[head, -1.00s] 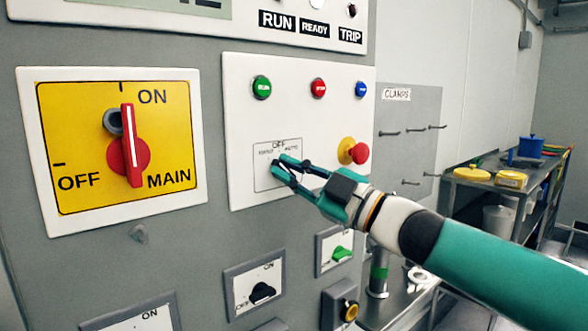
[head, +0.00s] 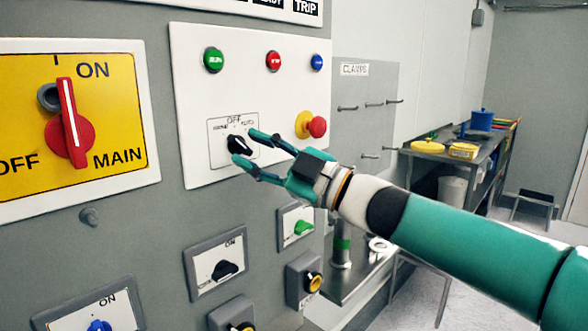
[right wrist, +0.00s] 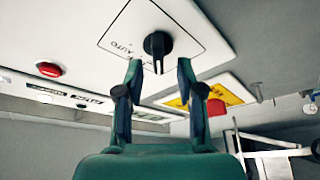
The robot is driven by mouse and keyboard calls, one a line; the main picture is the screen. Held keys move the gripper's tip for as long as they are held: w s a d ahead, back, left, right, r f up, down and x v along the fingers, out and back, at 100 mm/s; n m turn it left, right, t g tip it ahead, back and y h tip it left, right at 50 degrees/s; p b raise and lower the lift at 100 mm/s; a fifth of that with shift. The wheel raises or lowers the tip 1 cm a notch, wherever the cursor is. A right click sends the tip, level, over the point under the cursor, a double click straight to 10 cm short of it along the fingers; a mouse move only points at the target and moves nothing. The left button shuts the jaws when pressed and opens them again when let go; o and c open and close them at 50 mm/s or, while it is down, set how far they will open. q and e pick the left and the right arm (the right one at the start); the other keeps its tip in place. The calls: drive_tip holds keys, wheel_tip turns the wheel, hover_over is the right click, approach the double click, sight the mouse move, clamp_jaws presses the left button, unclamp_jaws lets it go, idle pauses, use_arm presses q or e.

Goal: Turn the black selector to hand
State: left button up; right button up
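The black selector (head: 239,145) is a small knob on the white panel, on a framed label with OFF at the top and AUTO at its right. The label's left word is hard to read. My right gripper (head: 243,146) is open, its two fingertips apart above and below the selector in the head view. In the right wrist view the selector (right wrist: 158,44) lies just ahead of and between the open fingers (right wrist: 158,72), with no visible contact. My left gripper is not in view.
On the same panel are a green button (head: 213,60), a red button (head: 273,61), a blue button (head: 317,62) and a red emergency knob (head: 316,127) close to the gripper. A red main switch (head: 70,135) is at left. Smaller switches (head: 225,270) sit below.

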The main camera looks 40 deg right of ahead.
drive_tip(key=v, duration=1)
drive_tip(key=shift+s+f, duration=0.1)
drive_tip(key=shift+s, duration=0.05)
